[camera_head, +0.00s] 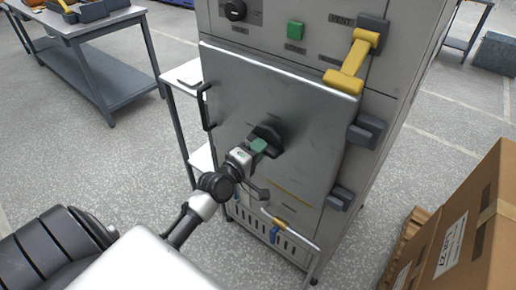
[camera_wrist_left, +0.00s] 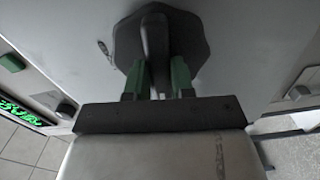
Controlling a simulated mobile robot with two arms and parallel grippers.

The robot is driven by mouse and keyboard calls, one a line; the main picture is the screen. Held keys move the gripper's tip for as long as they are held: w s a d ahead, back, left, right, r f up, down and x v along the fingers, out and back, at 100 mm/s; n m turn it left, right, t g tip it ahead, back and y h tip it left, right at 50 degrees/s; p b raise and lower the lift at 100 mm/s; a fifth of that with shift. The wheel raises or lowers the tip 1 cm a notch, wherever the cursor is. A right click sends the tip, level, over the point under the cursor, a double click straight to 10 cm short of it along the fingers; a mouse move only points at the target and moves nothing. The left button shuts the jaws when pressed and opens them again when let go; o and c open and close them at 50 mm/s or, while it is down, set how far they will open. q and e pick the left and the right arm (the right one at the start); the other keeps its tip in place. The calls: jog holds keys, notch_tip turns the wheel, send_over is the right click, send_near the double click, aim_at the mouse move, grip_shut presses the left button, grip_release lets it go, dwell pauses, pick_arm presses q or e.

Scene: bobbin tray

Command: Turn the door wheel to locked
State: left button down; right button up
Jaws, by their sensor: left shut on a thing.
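The door wheel (camera_head: 271,134) is a dark knob on the grey metal door (camera_head: 295,105) of the cabinet. In the left wrist view it is a dark many-sided plate (camera_wrist_left: 190,36) with a raised bar (camera_wrist_left: 156,45) across its middle, standing nearly upright in the picture. My left gripper (camera_head: 259,146) is at the wheel, its green fingers (camera_wrist_left: 158,78) on both sides of the bar and shut on it. The gripper hides part of the wheel in the head view. I cannot read any locked mark. My right gripper is not in view.
A yellow lever (camera_head: 352,62) by a VENT label, a green button (camera_head: 295,30) and a black knob (camera_head: 235,10) are above. A black handle (camera_head: 207,107) is on the door's left edge. Cardboard boxes (camera_head: 460,235) stand right; a workbench (camera_head: 90,45) is back left.

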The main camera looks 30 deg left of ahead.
pick_arm(q)
jog(key=shift+m+p, duration=3.15)
jog(key=shift+m, duration=4.95)
jog(key=c, duration=1)
grip_release()
jog(key=shift+o, duration=0.2)
jog(key=s+b, duration=0.1)
jog(key=s, duration=0.9)
jog(key=shift+s+a, duration=0.4)
